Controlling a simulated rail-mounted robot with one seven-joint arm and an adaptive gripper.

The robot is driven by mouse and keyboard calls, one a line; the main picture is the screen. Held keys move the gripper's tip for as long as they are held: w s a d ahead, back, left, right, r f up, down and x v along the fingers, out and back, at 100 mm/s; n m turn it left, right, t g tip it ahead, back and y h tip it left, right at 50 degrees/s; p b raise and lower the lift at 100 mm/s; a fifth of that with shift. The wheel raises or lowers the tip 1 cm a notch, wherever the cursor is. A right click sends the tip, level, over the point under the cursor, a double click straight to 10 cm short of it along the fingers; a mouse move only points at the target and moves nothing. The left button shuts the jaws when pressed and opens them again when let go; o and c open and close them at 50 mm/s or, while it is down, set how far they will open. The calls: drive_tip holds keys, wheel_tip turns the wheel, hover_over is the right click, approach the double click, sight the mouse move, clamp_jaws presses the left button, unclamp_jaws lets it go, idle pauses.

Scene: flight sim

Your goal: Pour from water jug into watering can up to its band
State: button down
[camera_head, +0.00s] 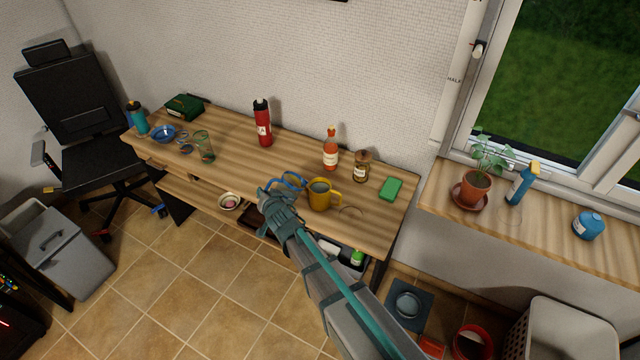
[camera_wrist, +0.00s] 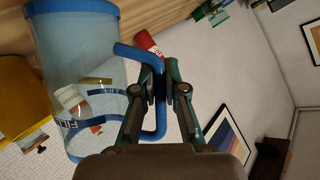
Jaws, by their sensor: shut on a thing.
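A clear jug with blue trim and a blue handle (camera_head: 291,180) is in my gripper (camera_head: 272,200), at the table's front edge. The wrist view shows its clear wall (camera_wrist: 85,60), blue handle (camera_wrist: 161,95) and a dark blue band with partly readable lettering. My gripper (camera_wrist: 160,88) is shut on the handle. I cannot tell the water level or whether the base touches the table. A yellow vessel (camera_head: 319,200) with a handle stands just right of the jug; its inside looks grey. It shows partly in the wrist view (camera_wrist: 20,95). I cannot tell whether it is the watering can.
A potted plant (camera_head: 474,187) and blue spray bottle (camera_head: 520,185) are on the sill.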

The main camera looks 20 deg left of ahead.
drive_tip(key=shift+s+a+f+n+b, duration=0.2)
drive_tip(key=shift+f+b, duration=0.15)
drive_tip(key=shift+b, duration=1.35)
drive_tip(key=shift+s+a+f+n+b, duration=0.15)
drive_tip(key=shift+f+b, duration=0.2)
drive_tip(key=shift+b, duration=1.35)
drive_tip(key=shift+a+b, duration=0.1)
drive_tip(key=shift+b, duration=0.4)
drive_tip(key=f+n+b, duration=0.1)
drive_tip(key=b, duration=0.4)
drive_tip(key=s+a+f+n+t+h+b, duration=0.1)
drive_tip(key=b, duration=0.5)
drive_tip(key=a+f+n+t+h+b, duration=0.1)
drive_tip(key=f+b, duration=0.1)
drive_tip(key=b, duration=0.4)
drive_tip(key=shift+s+n, duration=0.25)
drive_tip(key=shift+s, duration=0.1)
wheel_tip(320, 180, up, 4)
drive_tip(key=shift+p, duration=0.5)
